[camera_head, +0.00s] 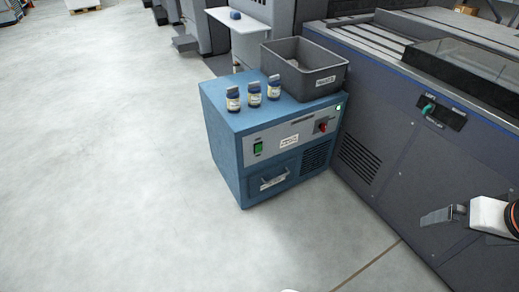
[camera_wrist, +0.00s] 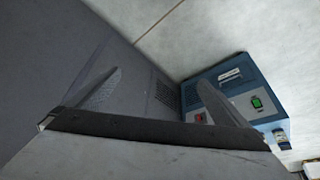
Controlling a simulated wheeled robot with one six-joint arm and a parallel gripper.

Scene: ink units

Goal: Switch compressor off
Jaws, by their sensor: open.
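A blue cabinet (camera_head: 225,150), the likely compressor, stands in the middle of the head view; it also shows at the right of the wrist view (camera_wrist: 240,70). Its grey front panel (camera_head: 273,142) carries a green switch (camera_head: 258,148) on the left, a red knob (camera_head: 323,126) on the right and a small lit green lamp (camera_head: 338,108). In the wrist view the green switch (camera_wrist: 257,102) shows clearly. My gripper (camera_head: 437,216) is at the right of the head view, well apart from the cabinet. In the wrist view its two fingers (camera_wrist: 150,100) are spread, with nothing between them.
Several small bottles (camera_head: 254,93) and a grey bin (camera_head: 305,72) stand on the cabinet. A big dark machine (camera_head: 385,130) adjoins the cabinet's right side, with a small green-handled control (camera_head: 428,109). The floor (camera_head: 110,170) is clear in front and to the left.

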